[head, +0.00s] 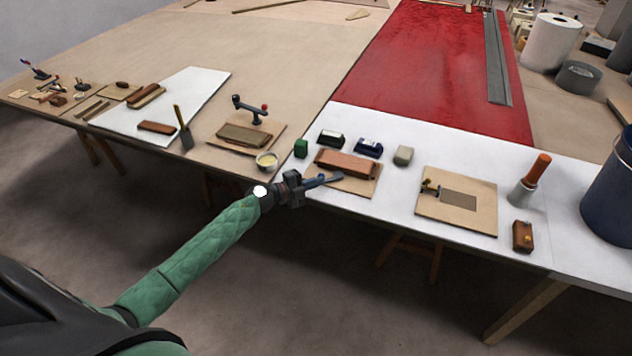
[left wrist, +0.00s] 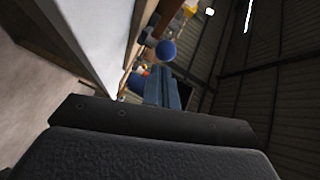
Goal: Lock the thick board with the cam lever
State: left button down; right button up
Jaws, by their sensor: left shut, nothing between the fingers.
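A thick reddish-brown board (head: 346,163) lies on a plywood base (head: 366,184) near the table's front edge. My left gripper (head: 338,177) is at the front of this base, with its shut, empty blue-grey fingers beside the board. In the left wrist view the shut fingers (left wrist: 165,88) point at a blue ball knob (left wrist: 167,50), with a dark fitting beyond it. The knob looks close to the fingertips; I cannot tell whether they touch. In the head view my gripper hides the cam lever, so its angle is unclear. My right gripper is out of view.
A small bowl (head: 266,161) stands between. Several small blocks sit behind the thick board. A third fixture (head: 456,201) and an orange-handled tool (head: 537,168) stand to the right.

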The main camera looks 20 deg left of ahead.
pick_arm(q)
jog(key=shift+w+a, duration=0.15)
jog(key=shift+a, duration=0.1)
jog(key=shift+w+a, duration=0.7)
jog(key=shift+a, duration=0.2)
jog(key=shift+s, duration=0.1)
